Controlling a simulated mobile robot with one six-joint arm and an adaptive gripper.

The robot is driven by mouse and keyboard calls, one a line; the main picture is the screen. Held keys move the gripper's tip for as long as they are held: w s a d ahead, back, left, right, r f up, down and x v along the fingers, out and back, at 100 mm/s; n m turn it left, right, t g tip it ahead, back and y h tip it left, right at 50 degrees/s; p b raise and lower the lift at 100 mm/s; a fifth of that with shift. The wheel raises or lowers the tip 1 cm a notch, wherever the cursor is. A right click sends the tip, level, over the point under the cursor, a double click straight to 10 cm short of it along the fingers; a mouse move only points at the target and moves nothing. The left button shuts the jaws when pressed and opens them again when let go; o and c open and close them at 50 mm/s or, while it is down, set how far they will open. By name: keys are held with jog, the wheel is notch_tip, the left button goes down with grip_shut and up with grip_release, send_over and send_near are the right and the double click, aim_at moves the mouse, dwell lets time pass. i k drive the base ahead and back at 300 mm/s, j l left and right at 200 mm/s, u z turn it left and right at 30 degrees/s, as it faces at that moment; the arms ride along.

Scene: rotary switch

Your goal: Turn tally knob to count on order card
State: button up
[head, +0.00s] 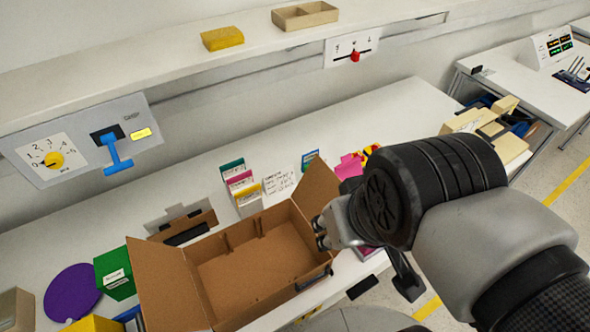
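The tally knob (54,159) is a round yellow knob on a white numbered dial, set in a grey wall panel (28,169) at the far left. A short dark mark on it seems to point left, but its exact reading is too small to tell. A white card with handwriting (281,185), which looks like the order card, stands behind the open cardboard box; its writing is not legible. My gripper (322,232) is at the box's right side, far right of the knob and not touching it. My own wrist largely hides it, so its opening cannot be judged.
The open cardboard box (213,240) fills the middle of the bench. A blue lever (116,155) and a lit yellow button (141,134) sit right of the dial. A red slider (355,56) is on the wall. A purple disc (71,292) and green box (114,273) lie below the panel.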

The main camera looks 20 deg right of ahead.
aim_at(53, 160)
jog(key=u, duration=1.25)
